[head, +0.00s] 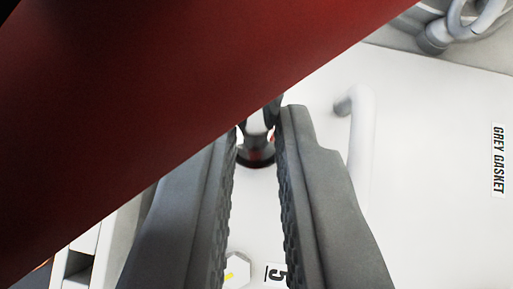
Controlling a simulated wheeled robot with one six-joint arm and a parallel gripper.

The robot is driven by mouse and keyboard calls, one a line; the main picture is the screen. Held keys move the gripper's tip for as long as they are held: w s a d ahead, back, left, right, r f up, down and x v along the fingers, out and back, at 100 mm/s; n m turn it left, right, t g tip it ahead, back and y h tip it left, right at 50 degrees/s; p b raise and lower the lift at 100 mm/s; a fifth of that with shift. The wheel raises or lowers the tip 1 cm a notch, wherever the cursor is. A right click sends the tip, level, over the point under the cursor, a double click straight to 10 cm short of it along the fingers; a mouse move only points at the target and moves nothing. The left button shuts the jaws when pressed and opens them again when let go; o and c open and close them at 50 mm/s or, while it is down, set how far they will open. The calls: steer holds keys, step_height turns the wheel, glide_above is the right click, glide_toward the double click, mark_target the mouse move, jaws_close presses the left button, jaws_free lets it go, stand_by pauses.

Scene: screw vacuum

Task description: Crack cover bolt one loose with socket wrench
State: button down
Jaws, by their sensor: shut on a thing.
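My gripper (262,122) reaches up from the bottom of the view, its two dark grey ribbed fingers closed on the socket wrench. The chrome and black part of the socket wrench (257,142) shows between the fingertips, with a dark round end with a bit of red against or close above the white cover (420,190). A broad dark red bar (190,100), seemingly the wrench's handle, crosses the upper left close to the camera and hides much of the scene. Cover bolt one cannot be made out; whether the socket sits on it is hidden.
A hex bolt head (236,270) with a yellow mark sits beside a label "5" (278,275) at the bottom. A white bar handle (361,135) stands right of the fingers. A "GREY GASKET" label (498,160) is at far right. Pale pipework (450,30) fills the upper right corner.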

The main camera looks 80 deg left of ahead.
steer(key=shift+f, duration=0.55)
steer(key=shift+w+n+g, duration=0.1)
steer(key=shift+n+g, duration=0.2)
steer(key=shift+w+n+g, duration=0.2)
steer(key=shift+n+g, duration=0.45)
steer(key=shift+n, duration=0.15)
steer(key=shift+w+n+g, duration=0.15)
steer(key=shift+n+g, duration=0.5)
steer(key=shift+n, duration=0.15)
steer(key=shift+w+a+n+g+h, duration=0.1)
steer(key=shift+w+n+g+h, duration=0.1)
steer(key=shift+n+g, duration=0.7)
steer(key=shift+w+n+g+h, duration=0.1)
steer(key=shift+n+g+h, duration=0.1)
steer(key=shift+n+g, duration=0.7)
steer(key=shift+n, duration=0.3)
steer(key=shift+r, duration=0.15)
steer(key=shift+r, duration=1.4)
